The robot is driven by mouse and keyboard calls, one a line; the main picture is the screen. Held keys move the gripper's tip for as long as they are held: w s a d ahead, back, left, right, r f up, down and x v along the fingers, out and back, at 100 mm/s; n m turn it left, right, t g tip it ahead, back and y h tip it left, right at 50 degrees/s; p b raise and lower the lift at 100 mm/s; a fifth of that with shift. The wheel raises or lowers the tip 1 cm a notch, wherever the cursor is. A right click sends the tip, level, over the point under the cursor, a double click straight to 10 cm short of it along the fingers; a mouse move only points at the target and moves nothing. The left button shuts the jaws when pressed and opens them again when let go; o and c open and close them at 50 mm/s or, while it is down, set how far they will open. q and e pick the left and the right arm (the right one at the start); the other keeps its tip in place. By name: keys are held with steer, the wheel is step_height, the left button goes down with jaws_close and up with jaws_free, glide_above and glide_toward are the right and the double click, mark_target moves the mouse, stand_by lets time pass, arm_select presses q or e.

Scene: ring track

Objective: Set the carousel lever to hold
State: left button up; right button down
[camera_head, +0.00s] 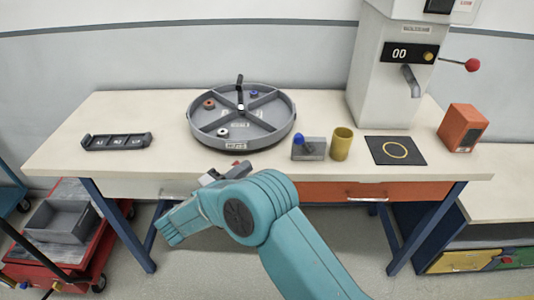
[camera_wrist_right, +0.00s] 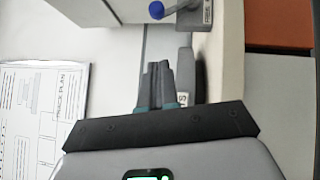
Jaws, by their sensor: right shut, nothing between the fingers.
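The carousel (camera_head: 242,146) is a round grey tray with compartments and a dark upright handle, standing on the table. Right of it, a small grey lever block (camera_head: 314,152) carries a blue-knobbed lever (camera_head: 298,139), whose knob leans left in the head view. The blue knob (camera_wrist_right: 156,10) and block (camera_wrist_right: 190,20) also show at the top of the right wrist view; the label is unreadable. My right gripper (camera_head: 226,172) is by the table's front edge, below the carousel and apart from the lever. Its fingers (camera_wrist_right: 158,66) are shut and empty. My left gripper is out of view.
A yellow cup (camera_head: 341,144) stands close right of the lever block. Beyond it are a dark mat (camera_head: 396,157), a dispenser (camera_head: 392,75) with a red-knobbed lever, and an orange box (camera_head: 462,128). A dark tray (camera_head: 116,142) lies left, with bare tabletop between it and the carousel.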

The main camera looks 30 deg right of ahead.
steer(key=p+x, duration=0.2)
steer(key=x, duration=0.8)
steer(key=shift+s+r, duration=0.1)
steer(key=s+d, duration=0.1)
steer(key=s+d+p, duration=0.1)
steer(key=shift+d+r, duration=0.2)
steer(key=shift+d, duration=0.2)
steer(key=s+d+r+m+y+b, duration=0.4)
steer(key=d+m+y+b, duration=0.3)
steer(key=b, duration=0.6)
steer(key=shift+s+d+m+y, duration=0.3)
steer(key=shift+s+d+y, duration=0.2)
steer(key=shift+y, duration=0.5)
steer(key=shift+r, duration=0.1)
